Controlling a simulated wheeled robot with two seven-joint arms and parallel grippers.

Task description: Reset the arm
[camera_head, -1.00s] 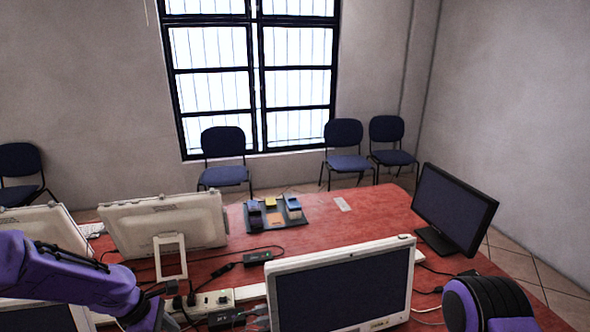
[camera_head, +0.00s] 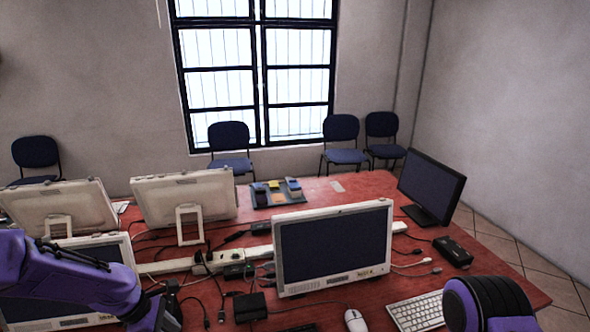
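My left arm (camera_head: 75,280) is purple and comes in from the left, low over the red table (camera_head: 345,298). Its end, where my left gripper (camera_head: 165,312) is, sits at the bottom edge and its fingers cannot be made out. My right arm (camera_head: 490,303) shows only as a purple and black rounded part at the bottom right. My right gripper is out of view. Black cables (camera_head: 207,310) and adapters lie loose on the table between the monitors, close to the end of my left arm.
A white-framed monitor (camera_head: 333,247) stands mid-table. Blue chairs (camera_head: 342,145) line the wall.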

